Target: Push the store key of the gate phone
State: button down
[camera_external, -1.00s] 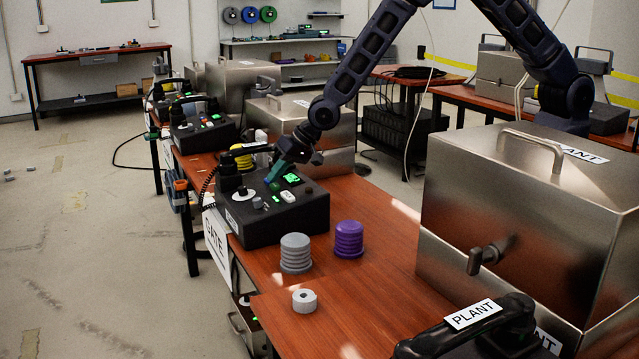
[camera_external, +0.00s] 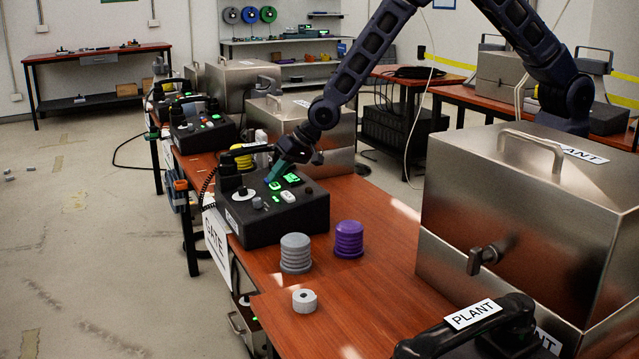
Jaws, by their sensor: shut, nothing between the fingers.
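The gate phone is a black box (camera_external: 285,222) on the wooden bench, with a white GATE sign (camera_external: 216,245) at its left side. Its top carries a green lit display (camera_external: 292,178), a white key (camera_external: 288,196), a grey knob (camera_external: 257,203), a green lit key (camera_external: 275,186) and a handset on the left. My gripper (camera_external: 271,180) is shut and empty, pointing down at the top panel near the green lit key. Its tip is at or just above the panel; I cannot tell whether it touches. Key labels are too small to read.
A grey ribbed cylinder (camera_external: 295,253), a purple one (camera_external: 348,239) and a small white ring (camera_external: 304,300) stand in front of the phone. A large metal box (camera_external: 540,220) is at right, a PLANT handset (camera_external: 470,325) in the foreground. More phones stand behind.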

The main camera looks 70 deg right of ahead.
aim_at(274, 186)
jog(key=shift+r, duration=0.15)
jog(key=shift+w+a+r, duration=0.1)
jog(key=shift+r, duration=0.85)
jog(key=shift+w+a+r, duration=0.15)
jog(key=shift+r, duration=0.8)
jog(key=shift+w+a+r, duration=0.1)
jog(key=shift+r, duration=0.85)
jog(key=s+d+r+g, duration=0.1)
jog(key=s+d+r, duration=0.2)
jog(key=d+r, duration=0.4)
jog(key=s+d+r, duration=0.4)
jog(key=d+r, duration=0.1)
jog(key=r, duration=0.5)
jog(key=s+d+r+n, duration=0.3)
jog(key=s+d+r, duration=1.15)
jog(key=s, duration=0.35)
jog(key=s+d, duration=0.3)
jog(key=s, duration=0.6)
jog(key=s+d+n+g+h, duration=0.1)
jog(key=s+d, duration=0.3)
jog(key=s, duration=0.5)
jog(key=s+d+h, duration=0.1)
jog(key=s+d, duration=0.2)
jog(key=s, duration=0.7)
jog(key=shift+d+r+n+g, duration=0.3)
jog(key=shift+d+r+g, duration=0.05)
jog(key=shift+g, duration=0.05)
